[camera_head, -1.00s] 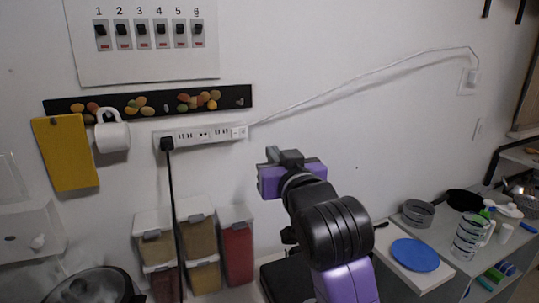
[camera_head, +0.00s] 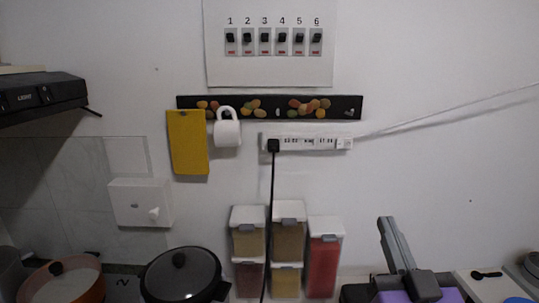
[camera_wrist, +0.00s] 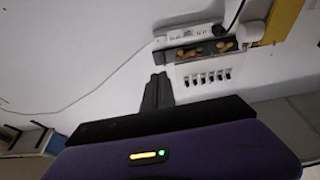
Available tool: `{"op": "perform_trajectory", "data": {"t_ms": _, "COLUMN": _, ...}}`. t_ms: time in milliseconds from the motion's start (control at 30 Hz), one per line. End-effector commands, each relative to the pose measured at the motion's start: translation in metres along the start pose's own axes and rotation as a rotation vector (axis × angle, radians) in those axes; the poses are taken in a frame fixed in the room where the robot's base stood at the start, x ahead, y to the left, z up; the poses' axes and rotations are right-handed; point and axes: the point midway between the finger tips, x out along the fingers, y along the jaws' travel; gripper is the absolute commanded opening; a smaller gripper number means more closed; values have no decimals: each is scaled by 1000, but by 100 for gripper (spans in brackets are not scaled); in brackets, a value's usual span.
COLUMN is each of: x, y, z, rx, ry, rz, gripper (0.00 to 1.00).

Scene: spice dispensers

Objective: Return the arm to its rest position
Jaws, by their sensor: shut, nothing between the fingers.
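My gripper (camera_head: 386,222) shows at the lower right of the head view, its dark fingers together and pointing up, with the purple body below. In the wrist view, the fingers (camera_wrist: 157,82) are shut and empty in front of the white wall. The gripper stands to the right of the spice dispensers (camera_head: 289,232) in the head view and appears apart from them. The rest of my arm is mostly out of view.
A lidded pot (camera_head: 181,275) and an orange pan (camera_head: 62,280) stand at lower left.

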Motion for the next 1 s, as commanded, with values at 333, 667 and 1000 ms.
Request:
{"op": "perform_trajectory", "data": {"t_ms": 333, "x": -129, "y": -1, "z": 67, "rx": 18, "ry": -69, "rz": -7, "gripper": 0}}
{"op": "perform_trajectory", "data": {"t_ms": 667, "x": -250, "y": 2, "z": 99, "rx": 24, "ry": -194, "rz": -6, "gripper": 0}}
{"op": "perform_trajectory", "data": {"t_ms": 1000, "x": -372, "y": 6, "z": 118, "rx": 22, "ry": -425, "rz": -10, "gripper": 0}}
